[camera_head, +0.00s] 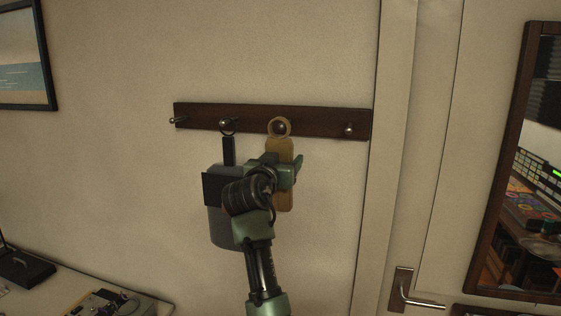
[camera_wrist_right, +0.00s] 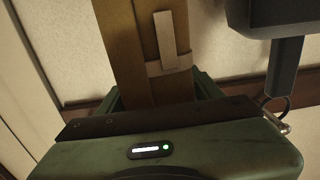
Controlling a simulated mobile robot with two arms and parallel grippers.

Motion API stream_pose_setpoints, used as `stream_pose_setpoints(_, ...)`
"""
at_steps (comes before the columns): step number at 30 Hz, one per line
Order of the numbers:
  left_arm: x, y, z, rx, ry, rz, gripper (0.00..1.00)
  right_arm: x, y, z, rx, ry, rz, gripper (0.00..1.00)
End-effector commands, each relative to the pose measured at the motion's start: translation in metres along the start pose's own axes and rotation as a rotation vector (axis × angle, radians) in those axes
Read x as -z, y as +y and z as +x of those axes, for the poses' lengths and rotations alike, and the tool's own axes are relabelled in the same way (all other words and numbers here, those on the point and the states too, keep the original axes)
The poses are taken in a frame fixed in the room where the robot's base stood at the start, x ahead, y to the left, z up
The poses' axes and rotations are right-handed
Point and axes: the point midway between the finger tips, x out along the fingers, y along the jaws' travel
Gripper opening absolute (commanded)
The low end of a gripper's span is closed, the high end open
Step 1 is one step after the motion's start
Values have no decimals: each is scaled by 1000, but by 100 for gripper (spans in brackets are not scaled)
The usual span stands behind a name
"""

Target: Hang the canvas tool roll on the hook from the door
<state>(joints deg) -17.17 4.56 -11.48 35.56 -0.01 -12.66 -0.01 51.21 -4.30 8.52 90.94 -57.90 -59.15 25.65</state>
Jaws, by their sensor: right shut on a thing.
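The canvas tool roll (camera_head: 284,196) is a long tan-brown piece with a ring at its top. It hangs upright in front of the dark wooden hook rail (camera_head: 318,122). In the head view its ring encircles the knob of the second hook from the door (camera_head: 280,128); I cannot tell how far the ring sits over it. My right gripper (camera_head: 284,172) is shut on the roll below the ring. In the right wrist view the roll (camera_wrist_right: 125,45) lies between the fingers, with a pale strap around it. My left gripper is not in view.
A grey item with a dark strap (camera_head: 222,228) hangs on the hook just left, close beside my right arm. The hook nearest the door (camera_head: 349,129) and the far-left hook (camera_head: 178,121) are bare. The door handle (camera_head: 415,300) and a framed mirror (camera_head: 515,150) are at right.

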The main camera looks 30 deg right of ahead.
Motion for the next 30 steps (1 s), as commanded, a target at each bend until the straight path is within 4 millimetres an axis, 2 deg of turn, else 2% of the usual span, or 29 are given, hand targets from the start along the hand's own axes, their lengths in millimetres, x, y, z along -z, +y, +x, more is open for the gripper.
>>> stream_pose_setpoints(15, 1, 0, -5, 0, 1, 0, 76, 0, 0, 31, 0, 1, -1, 16)
stream_pose_setpoints(30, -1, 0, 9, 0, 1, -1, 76, -11, 0, 43, 0, 2, 1, 16)
